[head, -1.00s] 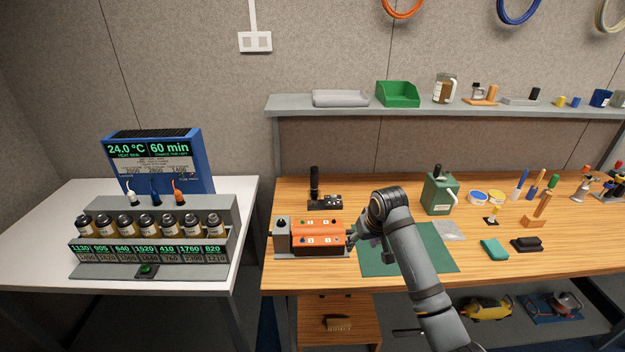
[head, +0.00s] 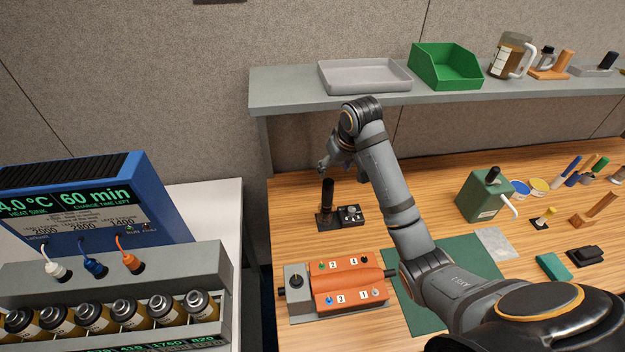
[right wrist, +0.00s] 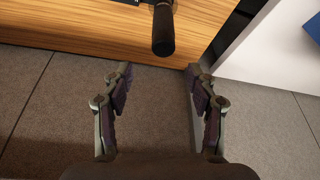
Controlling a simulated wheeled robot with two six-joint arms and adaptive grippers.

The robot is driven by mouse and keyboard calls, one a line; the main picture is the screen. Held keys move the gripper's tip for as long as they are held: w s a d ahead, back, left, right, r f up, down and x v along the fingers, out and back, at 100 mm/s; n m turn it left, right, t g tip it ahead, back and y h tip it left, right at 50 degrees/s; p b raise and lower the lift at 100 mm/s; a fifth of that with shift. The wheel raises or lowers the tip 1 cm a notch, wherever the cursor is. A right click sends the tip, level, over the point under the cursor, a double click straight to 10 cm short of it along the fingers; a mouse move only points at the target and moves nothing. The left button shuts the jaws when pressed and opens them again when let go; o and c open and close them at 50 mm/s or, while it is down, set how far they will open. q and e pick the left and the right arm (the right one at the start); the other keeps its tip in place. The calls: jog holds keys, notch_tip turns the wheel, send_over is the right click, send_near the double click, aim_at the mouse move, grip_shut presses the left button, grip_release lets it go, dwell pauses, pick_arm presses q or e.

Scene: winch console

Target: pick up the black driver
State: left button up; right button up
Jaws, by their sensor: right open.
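The black driver (head: 327,196) stands upright in a dark base on the wooden bench, in the head view left of centre. In the right wrist view its black handle (right wrist: 163,32) shows at the top, ahead of and apart from the fingers. My right gripper (head: 326,165) is just above and behind the driver's top in the head view. In the right wrist view its two fingers (right wrist: 159,90) are spread wide with nothing between them. My left gripper is not in view.
An orange winch unit (head: 345,287) sits on the bench in front of the driver. A black block with knobs (head: 351,216) is beside the driver's base. A grey shelf (head: 290,100) with a grey tray (head: 364,77) and green bin (head: 444,66) hangs behind. A green mat (head: 470,258) lies right.

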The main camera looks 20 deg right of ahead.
aim_at(329, 182)
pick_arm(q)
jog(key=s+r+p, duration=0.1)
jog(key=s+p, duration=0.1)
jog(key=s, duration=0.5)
pick_arm(e)
jog(key=shift+s+f, duration=0.35)
jog(key=shift+f, duration=0.2)
jog(key=shift+s+f, duration=0.35)
jog(key=shift+f, duration=0.2)
jog(key=shift+w+f, duration=0.85)
jog(key=shift+w+a+f+p, duration=0.15)
jog(key=shift+w+f+p, duration=0.3)
jog(key=shift+p, duration=0.15)
jog(key=shift+p+x, duration=0.6)
jog(key=shift+x, duration=0.6)
jog(key=shift+w+f, duration=0.2)
jog(key=shift+f, duration=0.5)
jog(key=c, duration=0.8)
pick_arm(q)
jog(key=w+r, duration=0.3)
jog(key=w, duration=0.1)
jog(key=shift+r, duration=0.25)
pick_arm(e)
jog(key=shift+r, duration=0.1)
grip_shut()
